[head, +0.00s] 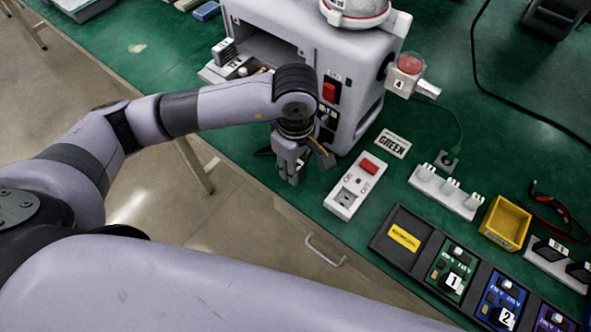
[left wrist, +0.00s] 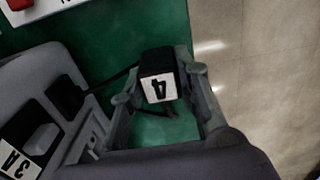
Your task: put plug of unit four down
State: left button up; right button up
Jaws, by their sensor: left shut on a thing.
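My left gripper (head: 291,176) is at the front edge of the green table, beside the lower front of a grey pump unit (head: 352,40). It is shut on a black plug with a white label 4 (left wrist: 157,88), which sits between both fingers in the left wrist view. A dark cord runs from the plug toward the grey housing at the left. In the head view the plug is mostly hidden by the gripper. A clear part with a red disc and a label 4 (head: 400,84) sits on the pump's right side. My right gripper is not in view.
A white switch box (head: 344,201) with a red switch lies right of the gripper.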

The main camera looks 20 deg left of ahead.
pick_arm(q)
notch_tip(320, 180, down, 4)
jog(key=shift+r, duration=0.25)
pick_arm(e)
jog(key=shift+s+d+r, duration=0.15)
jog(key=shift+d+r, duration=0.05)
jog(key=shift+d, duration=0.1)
pick_arm(q)
jog(key=shift+f, duration=0.15)
jog(key=o, duration=1.1)
jog(key=shift+o, duration=0.2)
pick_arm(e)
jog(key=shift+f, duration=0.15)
